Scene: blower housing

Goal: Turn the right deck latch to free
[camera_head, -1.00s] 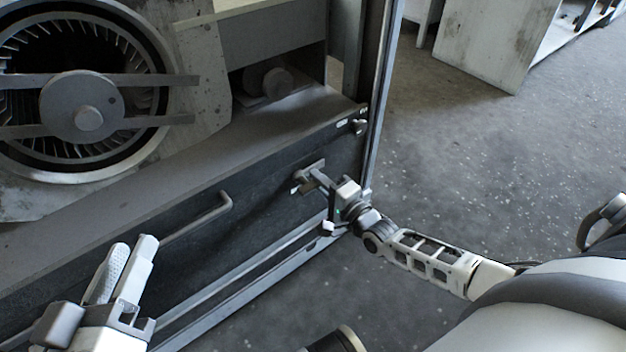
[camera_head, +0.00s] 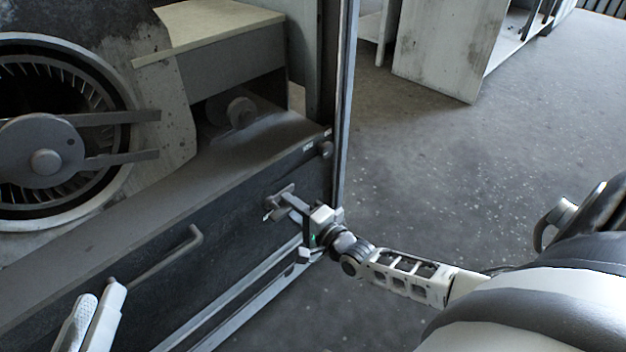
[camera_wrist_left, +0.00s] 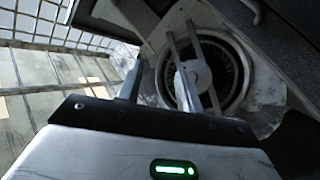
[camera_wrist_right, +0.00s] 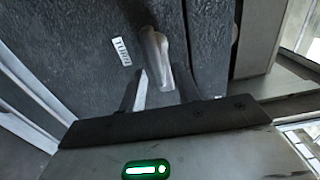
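The right deck latch (camera_head: 280,190) is a small grey lever on a plate, on the dark front panel of the deck. In the right wrist view its lever (camera_wrist_right: 157,55) points down the picture, with its lower end between my right fingertips. My right gripper (camera_head: 274,208) is at the latch, its fingers apart on either side of the lever; a narrow gap shows and firm contact cannot be made out. The gripper partly hides the latch in the head view. My left gripper (camera_head: 96,306) is open and empty, low at the left in front of the panel.
A bar handle (camera_head: 160,258) projects from the panel between the grippers. The blower wheel (camera_head: 45,160) is at left. Open floor (camera_head: 450,170) lies to the right.

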